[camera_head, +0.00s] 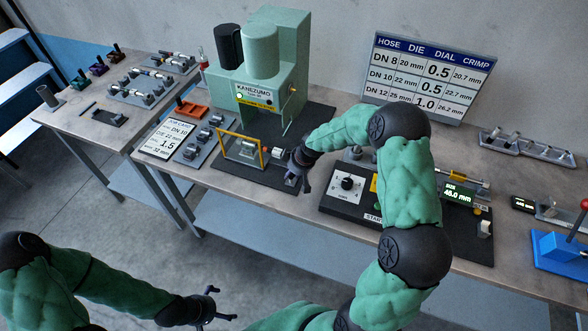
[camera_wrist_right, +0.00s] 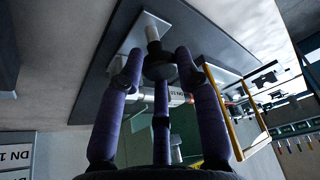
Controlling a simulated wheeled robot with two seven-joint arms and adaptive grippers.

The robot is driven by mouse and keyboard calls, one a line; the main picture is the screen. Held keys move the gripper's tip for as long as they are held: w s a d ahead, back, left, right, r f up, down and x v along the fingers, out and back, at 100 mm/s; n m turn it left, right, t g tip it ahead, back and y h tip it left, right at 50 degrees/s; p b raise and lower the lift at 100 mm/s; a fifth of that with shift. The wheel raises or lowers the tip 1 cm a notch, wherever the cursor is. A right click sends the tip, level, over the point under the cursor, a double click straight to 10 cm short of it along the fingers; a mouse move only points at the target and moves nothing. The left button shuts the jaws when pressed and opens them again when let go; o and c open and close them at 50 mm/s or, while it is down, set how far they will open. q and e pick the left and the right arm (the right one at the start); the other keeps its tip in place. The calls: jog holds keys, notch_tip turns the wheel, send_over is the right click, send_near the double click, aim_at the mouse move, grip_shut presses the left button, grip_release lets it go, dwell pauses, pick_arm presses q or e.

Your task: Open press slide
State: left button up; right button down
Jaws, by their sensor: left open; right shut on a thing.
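The green press (camera_head: 297,62) stands on the bench, labelled KANEZUMO, with a dark base plate (camera_head: 222,178) in front of it. My right gripper (camera_head: 299,178) is at the right part of that base plate, beside a white and red fitting (camera_head: 277,152). In the right wrist view my right gripper (camera_wrist_right: 160,66) is closed around a dark round knob (camera_wrist_right: 157,70) on a pale post. The knob is hidden behind the fingers in the head view. My left gripper (camera_head: 212,306) is open and empty, low in front of the bench.
A yellow frame (camera_head: 221,144) stands on the base plate left of my right gripper. A control box (camera_head: 340,205) with a dial lies to the right. Die trays (camera_head: 190,152) and an orange holder (camera_head: 190,108) are to the left. A sign (camera_head: 428,76) stands behind.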

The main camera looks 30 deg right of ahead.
jog(key=shift+w+r, duration=0.1)
jog(key=shift+w, duration=0.1)
jog(key=c, duration=0.9)
grip_release()
jog(key=shift+o, duration=0.2)
jog(key=v, duration=1.2)
jog(key=s+a+f+m+g+y, duration=0.1)
jog(key=s+a+f+m, duration=0.1)
jog(key=s+a+f, duration=0.5)
jog(key=s+a+f+m+g+y, duration=0.1)
jog(key=a+f, duration=0.3)
jog(key=f, duration=0.6)
jog(key=s+a+f+m+g, duration=0.1)
jog(key=s+a+f, duration=0.25)
jog(key=s, duration=0.25)
jog(key=s+a+f+m, duration=0.2)
jog(key=s+a+f, duration=0.1)
jog(key=s+f, duration=0.15)
jog(key=s+a+f+m+g, duration=0.1)
jog(key=s+a+f, duration=0.2)
jog(key=s, duration=0.3)
notch_tip(320, 180, down, 10)
jog(key=w+a+n+b, duration=0.1)
jog(key=b, duration=1.1)
jog(key=shift+w+a+y, duration=0.3)
jog(key=shift+a, duration=0.1)
